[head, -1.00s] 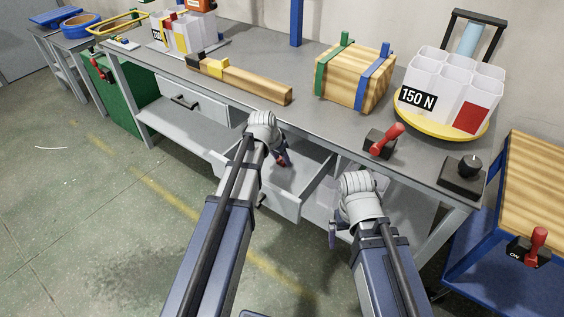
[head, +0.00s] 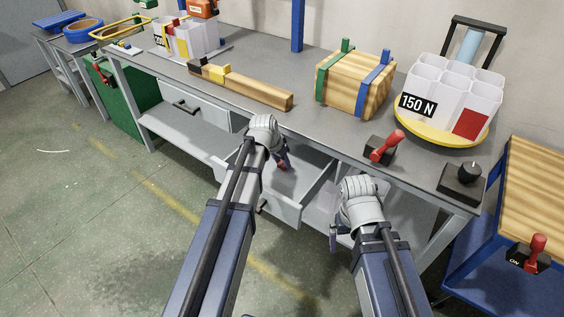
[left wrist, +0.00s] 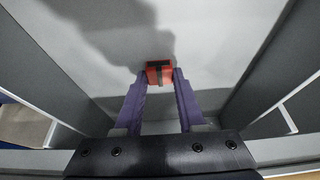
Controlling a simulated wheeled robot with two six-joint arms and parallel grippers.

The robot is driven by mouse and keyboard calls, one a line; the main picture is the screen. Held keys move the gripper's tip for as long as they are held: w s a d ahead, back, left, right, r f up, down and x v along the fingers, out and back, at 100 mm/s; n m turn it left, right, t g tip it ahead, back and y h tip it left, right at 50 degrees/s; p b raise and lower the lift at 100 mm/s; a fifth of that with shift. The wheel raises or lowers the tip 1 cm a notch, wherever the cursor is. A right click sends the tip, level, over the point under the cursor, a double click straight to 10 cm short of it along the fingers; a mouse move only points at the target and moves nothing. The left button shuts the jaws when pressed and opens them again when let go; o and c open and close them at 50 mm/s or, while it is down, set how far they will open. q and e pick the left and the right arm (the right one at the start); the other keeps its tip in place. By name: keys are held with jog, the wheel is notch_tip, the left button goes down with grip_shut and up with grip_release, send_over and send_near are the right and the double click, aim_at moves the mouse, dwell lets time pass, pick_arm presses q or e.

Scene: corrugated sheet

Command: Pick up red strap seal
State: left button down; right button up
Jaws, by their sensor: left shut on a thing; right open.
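The red strap seal (left wrist: 152,75) is a small red block with a dark band, seen in the left wrist view between the fingertips of my left gripper (left wrist: 158,82). My left gripper is shut on it, inside the open drawer (left wrist: 215,45). In the head view my left gripper (head: 283,163) reaches down into the drawer, and a bit of red (head: 282,169) shows at its tips; the rest of the seal is hidden there. My right gripper (head: 334,232) is open and empty, in front of the bench to the right of the drawer.
The grey workbench (head: 255,68) carries a wooden crate with green and blue straps (head: 350,85), a wooden beam (head: 250,90), a red-handled switch (head: 382,148) and white containers on a yellow disc (head: 450,135). A closed drawer (head: 195,108) is left of the open one.

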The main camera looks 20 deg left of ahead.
notch_tip(320, 180, up, 9)
jog(key=p, duration=0.8)
jog(key=shift+r+p, duration=0.15)
jog(key=shift+p, duration=0.15)
